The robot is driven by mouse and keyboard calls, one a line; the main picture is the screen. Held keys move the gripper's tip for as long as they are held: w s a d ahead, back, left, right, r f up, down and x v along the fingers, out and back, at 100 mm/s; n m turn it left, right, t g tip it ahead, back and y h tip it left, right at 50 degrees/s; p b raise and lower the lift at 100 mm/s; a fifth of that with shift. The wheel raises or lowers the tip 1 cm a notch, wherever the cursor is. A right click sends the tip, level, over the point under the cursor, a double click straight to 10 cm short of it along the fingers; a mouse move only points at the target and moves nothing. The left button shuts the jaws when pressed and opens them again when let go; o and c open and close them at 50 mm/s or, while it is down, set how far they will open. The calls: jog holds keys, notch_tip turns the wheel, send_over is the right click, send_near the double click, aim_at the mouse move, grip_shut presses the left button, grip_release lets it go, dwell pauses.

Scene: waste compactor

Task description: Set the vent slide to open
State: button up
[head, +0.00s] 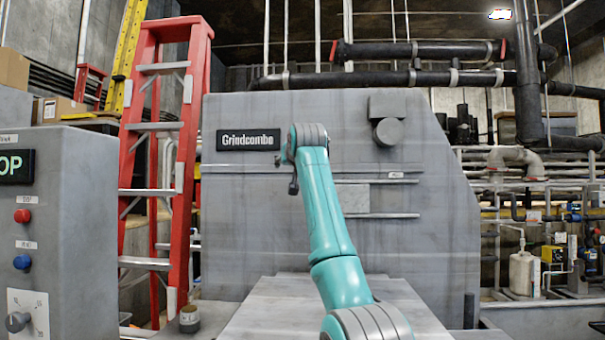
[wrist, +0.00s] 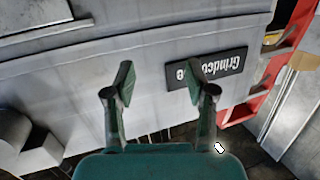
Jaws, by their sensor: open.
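A flat grey plate (head: 352,198), which looks like the vent slide, sits between two horizontal rails on the grey machine's front in the head view. A small label (head: 396,175), too small to read, is at its upper right. Part of the plate's left side is hidden behind my arm. My gripper (wrist: 162,85) is open and empty in the wrist view, its two fingers spread before the machine's face near the Grindcombe sign (wrist: 207,68). In the head view my gripper is mostly hidden behind the arm's end, left of the plate. A rail (wrist: 45,35) shows at the wrist view's upper left.
A control box (head: 60,230) with red and blue buttons stands at the left. A red ladder (head: 160,150) leans beside the machine. A round dark fitting (head: 388,132) protrudes above the plate. Pipes (head: 420,78) run behind.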

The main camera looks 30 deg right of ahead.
jog(key=shift+n+t+y, duration=0.4)
jog(key=shift+t+y, duration=0.3)
jog(key=shift+t, duration=0.1)
jog(key=shift+w+a+r, duration=0.1)
jog(key=shift+a+r, duration=0.3)
jog(key=shift+a, duration=0.3)
jog(key=shift+w+a+r, duration=0.15)
jog(key=shift+a+r, duration=0.3)
jog(key=shift+a, duration=0.3)
jog(key=shift+w+a+r, duration=0.1)
jog(key=shift+a+r, duration=0.3)
jog(key=shift+a, duration=0.3)
